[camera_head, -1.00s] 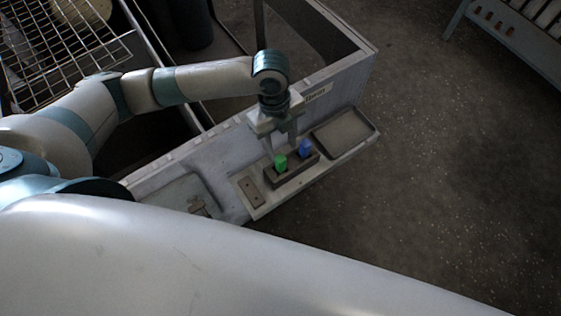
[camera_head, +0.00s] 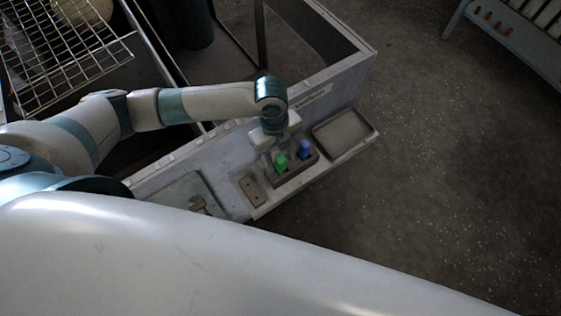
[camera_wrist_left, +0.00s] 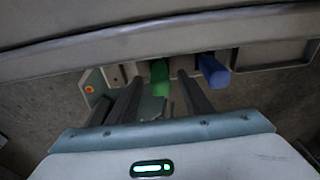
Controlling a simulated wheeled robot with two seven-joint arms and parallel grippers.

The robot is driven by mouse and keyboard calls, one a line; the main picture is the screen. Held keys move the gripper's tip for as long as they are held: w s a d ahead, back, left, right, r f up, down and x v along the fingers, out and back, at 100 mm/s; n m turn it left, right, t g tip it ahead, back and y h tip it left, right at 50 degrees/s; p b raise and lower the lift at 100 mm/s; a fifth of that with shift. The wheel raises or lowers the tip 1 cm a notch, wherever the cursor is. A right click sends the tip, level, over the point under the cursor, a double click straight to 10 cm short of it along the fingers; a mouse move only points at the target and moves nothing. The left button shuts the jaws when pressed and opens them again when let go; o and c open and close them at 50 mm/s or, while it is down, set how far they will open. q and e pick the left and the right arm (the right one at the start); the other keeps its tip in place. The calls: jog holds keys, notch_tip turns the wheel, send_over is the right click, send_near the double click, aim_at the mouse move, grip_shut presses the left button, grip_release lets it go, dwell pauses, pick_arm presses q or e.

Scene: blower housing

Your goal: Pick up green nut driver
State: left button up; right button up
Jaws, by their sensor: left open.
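The green nut driver (camera_head: 281,162) stands upright in a dark holder (camera_head: 291,172) on the shelf of the grey housing. A blue-handled driver (camera_head: 305,148) stands beside it in the same holder. My left gripper (camera_head: 283,153) is open and low over the holder, at the green handle. In the left wrist view the green handle (camera_wrist_left: 159,77) shows between the two dark fingers of the left gripper (camera_wrist_left: 160,95), and the blue handle (camera_wrist_left: 213,70) is outside them to the right. I cannot tell whether a finger touches the green handle. My right gripper is not in view.
An empty shallow tray (camera_head: 343,134) is at the right end of the shelf, and a small flat block (camera_head: 252,189) lies left of the holder. The housing wall (camera_head: 335,82) rises behind. A wire rack (camera_head: 60,50) is at upper left. Open floor (camera_head: 450,170) lies right.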

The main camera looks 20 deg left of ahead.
pick_arm(q)
jog(key=shift+s+f, duration=0.1)
jog(key=shift+f, duration=0.45)
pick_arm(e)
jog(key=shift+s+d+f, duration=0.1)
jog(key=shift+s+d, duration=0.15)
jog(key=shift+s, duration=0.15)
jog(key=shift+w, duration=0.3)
pick_arm(q)
grip_shut()
jog(key=shift+r, duration=0.15)
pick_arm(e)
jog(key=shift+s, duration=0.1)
